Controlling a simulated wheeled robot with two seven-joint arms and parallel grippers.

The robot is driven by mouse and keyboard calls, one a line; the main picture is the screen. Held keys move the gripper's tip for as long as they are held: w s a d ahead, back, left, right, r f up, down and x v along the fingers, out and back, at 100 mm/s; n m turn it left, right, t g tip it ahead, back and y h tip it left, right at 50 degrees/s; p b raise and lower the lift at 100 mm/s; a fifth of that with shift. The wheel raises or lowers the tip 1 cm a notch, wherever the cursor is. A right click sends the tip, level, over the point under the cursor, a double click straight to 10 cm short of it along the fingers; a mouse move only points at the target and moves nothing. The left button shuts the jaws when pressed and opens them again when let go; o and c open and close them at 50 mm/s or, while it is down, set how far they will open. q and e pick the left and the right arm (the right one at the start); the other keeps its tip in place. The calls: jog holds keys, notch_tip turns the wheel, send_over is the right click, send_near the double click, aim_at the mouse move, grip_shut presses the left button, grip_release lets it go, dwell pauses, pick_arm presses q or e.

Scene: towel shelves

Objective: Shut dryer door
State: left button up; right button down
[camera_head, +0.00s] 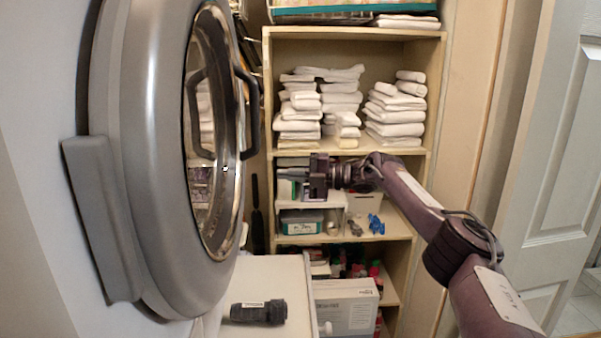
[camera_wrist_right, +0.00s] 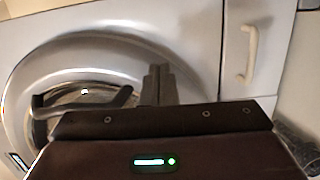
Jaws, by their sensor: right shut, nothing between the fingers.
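The round silver dryer door (camera_head: 150,150) with its dark glass fills the left of the head view. A grey hinge piece (camera_head: 100,220) sits on its left side. A black curved handle (camera_head: 250,105) stands out from its right edge. I cannot tell for sure whether the door is fully closed. My right gripper (camera_head: 291,172) is shut and empty, to the right of the door and apart from it in the head view, pointing left. In the right wrist view the fingers (camera_wrist_right: 157,84) show in front of the silver door (camera_wrist_right: 75,60), beside the black handle (camera_wrist_right: 112,102). My left gripper is not in view.
A wooden shelf unit (camera_head: 350,29) stands behind, with stacks of white towels (camera_head: 395,112) and bins. A dark cylindrical object (camera_head: 258,312) lies on a white surface (camera_head: 265,275) below the door. A white panelled door (camera_head: 560,190) is at the right.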

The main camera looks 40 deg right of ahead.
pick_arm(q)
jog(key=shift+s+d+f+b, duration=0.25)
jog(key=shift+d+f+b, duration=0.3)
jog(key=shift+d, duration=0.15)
pick_arm(e)
jog(key=d, duration=0.4)
jog(key=shift+w+d+r, duration=0.2)
jog(key=shift+d, duration=0.1)
